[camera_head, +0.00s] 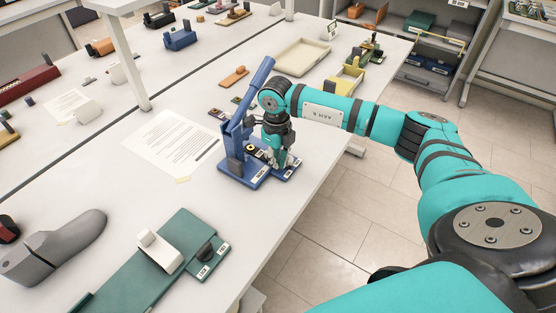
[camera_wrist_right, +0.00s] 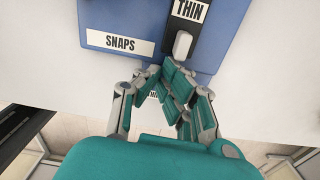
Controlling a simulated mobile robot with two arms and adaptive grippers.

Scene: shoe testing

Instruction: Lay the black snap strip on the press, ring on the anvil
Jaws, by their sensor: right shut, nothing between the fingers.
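The blue press (camera_head: 239,150), with its raised lever, stands near the table's right edge. My right gripper (camera_head: 278,160) is low over the right side of its base and hides part of it. In the right wrist view my right gripper (camera_wrist_right: 172,85) is shut and empty. Just beyond its tips is a black piece (camera_wrist_right: 178,28) labelled THIN, with a pale rounded block (camera_wrist_right: 182,45) at its near end. It lies over the blue base (camera_wrist_right: 150,16), beside a SNAPS label. I cannot tell whether it is the snap strip, and no ring or anvil is clear. My left gripper is not in view.
A printed sheet (camera_head: 172,140) lies left of the press. A green fixture (camera_head: 185,250) and a grey shoe last (camera_head: 60,245) are in front. An orange block (camera_head: 234,77) and a beige tray (camera_head: 302,57) lie behind. The table's right edge is close.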

